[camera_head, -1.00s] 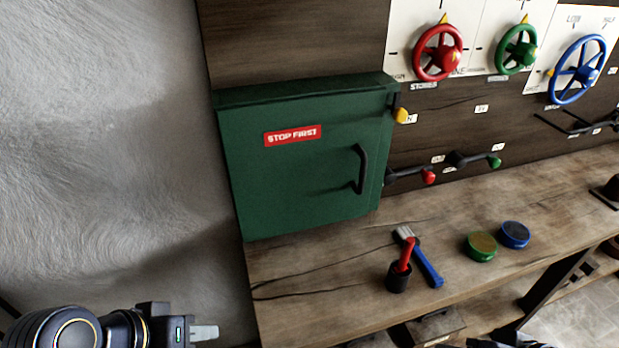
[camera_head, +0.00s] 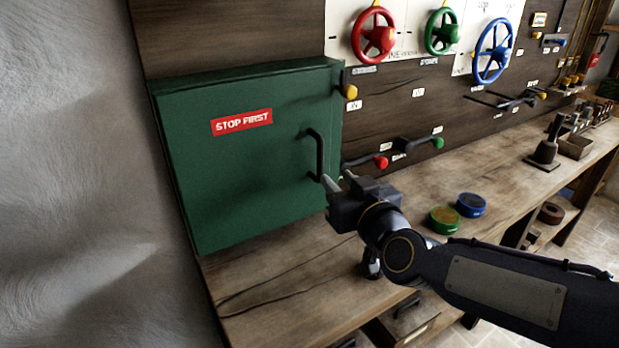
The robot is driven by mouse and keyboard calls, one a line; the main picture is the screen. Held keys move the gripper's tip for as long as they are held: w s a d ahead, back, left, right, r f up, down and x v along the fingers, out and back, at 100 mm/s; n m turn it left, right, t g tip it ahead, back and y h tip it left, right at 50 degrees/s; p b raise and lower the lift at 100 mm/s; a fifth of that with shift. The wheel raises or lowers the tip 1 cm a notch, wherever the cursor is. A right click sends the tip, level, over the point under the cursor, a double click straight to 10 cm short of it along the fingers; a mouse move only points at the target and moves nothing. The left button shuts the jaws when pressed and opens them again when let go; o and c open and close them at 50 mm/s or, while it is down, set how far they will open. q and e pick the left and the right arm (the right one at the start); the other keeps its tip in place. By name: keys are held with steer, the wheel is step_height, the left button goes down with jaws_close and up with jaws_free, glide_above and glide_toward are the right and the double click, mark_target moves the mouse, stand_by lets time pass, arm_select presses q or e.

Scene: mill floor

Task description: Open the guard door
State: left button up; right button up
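The green guard door (camera_head: 235,170) with its red "STOP FIRST" label is closed on the left part of the bench. Its black upright handle (camera_head: 319,155) is near the door's right edge. My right gripper (camera_head: 336,183) is just below and beside the lower end of the handle, its fingers apart and pointing up toward the door. Nothing shows between the fingers. Whether a finger touches the handle cannot be told. My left gripper is out of the picture.
A yellow-knobbed lever (camera_head: 350,91), a red-knobbed lever (camera_head: 380,162) and a green-knobbed lever (camera_head: 437,143) stick out right of the door. Green (camera_head: 444,220) and blue (camera_head: 471,205) round tins stand on the bench (camera_head: 290,300). A plaster wall (camera_head: 80,180) is at left.

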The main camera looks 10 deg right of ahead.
mark_target(321, 160)
steer(key=shift+t, duration=0.4)
steer(key=x, duration=0.9)
steer(key=shift+a+r, duration=0.15)
steer(key=shift+r, duration=0.05)
steer(key=shift+s, duration=0.1)
jaws_close()
